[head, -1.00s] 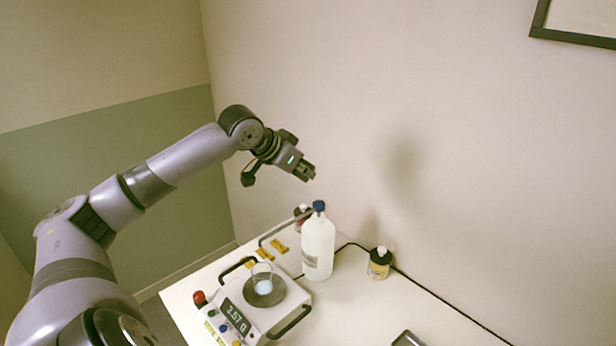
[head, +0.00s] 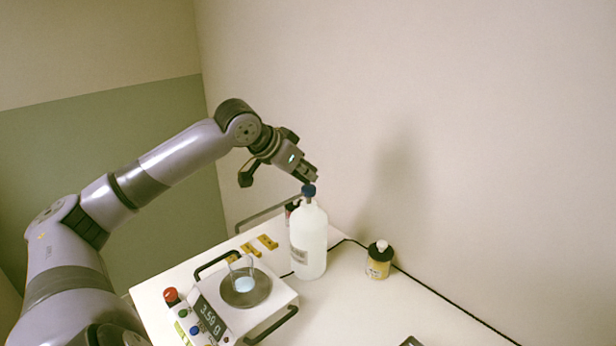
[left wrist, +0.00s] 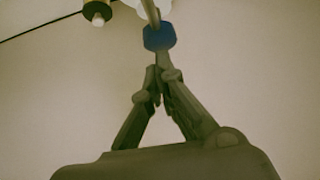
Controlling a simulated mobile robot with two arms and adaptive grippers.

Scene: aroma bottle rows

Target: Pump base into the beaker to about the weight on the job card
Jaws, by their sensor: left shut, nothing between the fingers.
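A tall white pump bottle (head: 309,240) with a blue pump head (head: 309,190) stands on the table behind the scale. My left gripper (head: 314,177) is shut and empty just above the pump head; whether they touch I cannot tell. In the left wrist view its closed fingertips (left wrist: 163,72) point at the blue pump head (left wrist: 159,37). A small clear beaker (head: 241,270) with pale bluish contents stands on the round pan of the scale (head: 262,313). The scale's display (head: 207,315) reads roughly 3.5 g, its last digit unclear. My right gripper and a readable job card do not show.
A small amber bottle (head: 378,262) with a black and white top stands right of the pump bottle. The table's right part is mostly clear.

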